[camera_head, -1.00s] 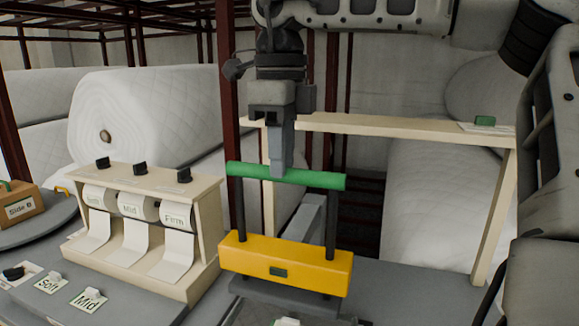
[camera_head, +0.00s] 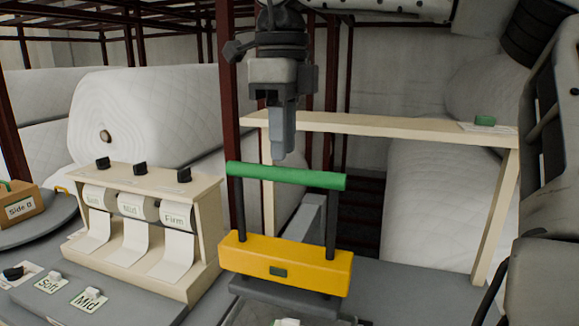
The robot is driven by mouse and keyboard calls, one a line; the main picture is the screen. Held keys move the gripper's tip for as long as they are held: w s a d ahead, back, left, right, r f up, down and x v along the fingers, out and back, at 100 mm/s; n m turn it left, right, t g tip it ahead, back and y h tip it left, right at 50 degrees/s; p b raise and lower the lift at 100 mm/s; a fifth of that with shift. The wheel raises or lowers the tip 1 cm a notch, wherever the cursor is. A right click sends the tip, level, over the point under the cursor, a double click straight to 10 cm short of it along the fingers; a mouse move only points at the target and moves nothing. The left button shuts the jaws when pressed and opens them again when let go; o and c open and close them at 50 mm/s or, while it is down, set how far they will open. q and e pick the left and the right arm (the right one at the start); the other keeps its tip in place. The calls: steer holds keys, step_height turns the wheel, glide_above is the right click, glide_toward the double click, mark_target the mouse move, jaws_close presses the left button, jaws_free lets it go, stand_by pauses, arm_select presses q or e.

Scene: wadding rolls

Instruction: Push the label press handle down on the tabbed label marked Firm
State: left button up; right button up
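The label press has a yellow body (camera_head: 285,268), two dark posts and a green handle bar (camera_head: 287,176). The bar is raised well above the body. My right gripper (camera_head: 281,152) points down just above the middle of the bar, with its fingers together and nothing seen between them. A small gap seems to show between fingertips and bar. A white tab (camera_head: 288,322) shows at the bottom edge below the press; its marking is cut off. My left gripper is not in view.
A wooden dispenser (camera_head: 205,245) with three label rolls, one marked Firm (camera_head: 174,220), stands left of the press. Labels marked Soft (camera_head: 50,284) and Mid (camera_head: 90,299) lie at front left. A wooden frame (camera_head: 400,124) stands behind at right.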

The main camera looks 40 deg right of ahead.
steer(key=shift+r, duration=0.1)
step_height(320, 180, up, 6)
steer(key=shift+f, duration=0.1)
stand_by(0.4)
steer(key=shift+s, duration=0.1)
stand_by(0.4)
